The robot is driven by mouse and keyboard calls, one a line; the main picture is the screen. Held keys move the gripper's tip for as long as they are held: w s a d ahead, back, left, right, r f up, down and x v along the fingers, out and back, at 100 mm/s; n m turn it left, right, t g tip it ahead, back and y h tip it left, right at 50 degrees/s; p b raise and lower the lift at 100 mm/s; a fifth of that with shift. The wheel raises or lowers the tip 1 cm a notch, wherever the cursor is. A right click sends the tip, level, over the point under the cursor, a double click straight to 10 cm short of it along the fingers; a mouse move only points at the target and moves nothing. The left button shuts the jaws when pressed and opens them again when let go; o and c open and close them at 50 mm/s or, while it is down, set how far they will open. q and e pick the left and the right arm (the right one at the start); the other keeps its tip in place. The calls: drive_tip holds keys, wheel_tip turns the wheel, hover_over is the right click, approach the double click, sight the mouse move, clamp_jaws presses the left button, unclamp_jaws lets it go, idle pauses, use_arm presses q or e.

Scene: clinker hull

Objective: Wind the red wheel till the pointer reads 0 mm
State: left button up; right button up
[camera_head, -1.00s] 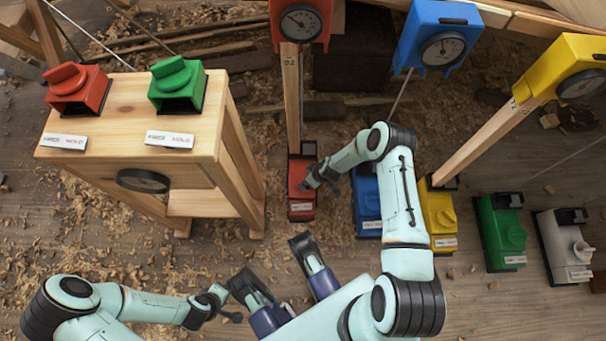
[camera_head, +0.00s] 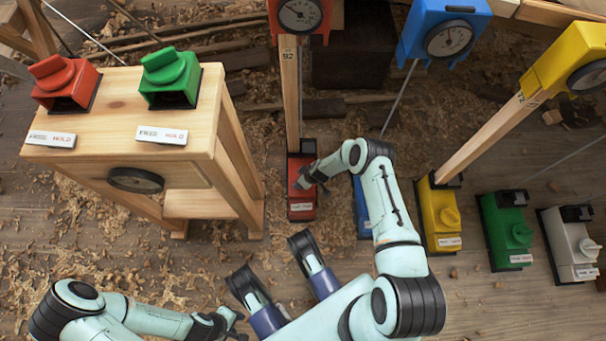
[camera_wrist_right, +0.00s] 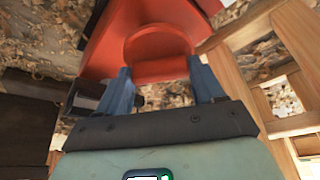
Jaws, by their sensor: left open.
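A red box (camera_head: 302,210) stands on the floor at the foot of a wooden post. My right gripper (camera_head: 308,180) is over it and hides its wheel in the head view. In the right wrist view the round red wheel (camera_wrist_right: 158,48) lies between the two blue fingertips of that gripper (camera_wrist_right: 160,74). The fingers are apart, close to the wheel's sides; I cannot tell whether they touch it. The red-framed dial (camera_head: 299,14) tops the post; its pointer is too small to read. My left gripper (camera_head: 228,324) is open and empty at the lower left.
A wooden bench (camera_head: 190,140) at left carries a red switch (camera_head: 65,82) and a green switch (camera_head: 168,77) with labels. A blue box (camera_head: 362,212), yellow box (camera_head: 438,215), green box (camera_head: 507,232) and white box (camera_head: 567,243) stand to the right. Shavings litter the floor in front.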

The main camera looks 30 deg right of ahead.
drive_tip(key=shift+c, duration=0.7)
use_arm(q)
drive_tip(key=shift+w, duration=0.2)
use_arm(e)
drive_tip(key=shift+m, duration=0.3)
drive_tip(key=shift+a+m+h, duration=0.1)
drive_tip(key=shift+m+h, duration=0.2)
drive_tip(key=shift+m, duration=0.2)
drive_tip(key=shift+a+m+h, duration=0.1)
drive_tip(key=shift+m+h, duration=0.4)
drive_tip(key=shift+m, duration=0.7)
drive_tip(key=m+h, duration=0.1)
drive_tip(key=m, duration=0.3)
drive_tip(key=shift+a+m+h, duration=0.15)
drive_tip(key=shift+m+h, duration=0.15)
drive_tip(key=shift+h, duration=0.1)
use_arm(q)
drive_tip(key=shift+s, duration=0.15)
use_arm(e)
drive_tip(key=shift+w+m+g+h, duration=0.1)
drive_tip(key=shift+m+g+h, duration=0.4)
drive_tip(key=shift+m, duration=1.6)
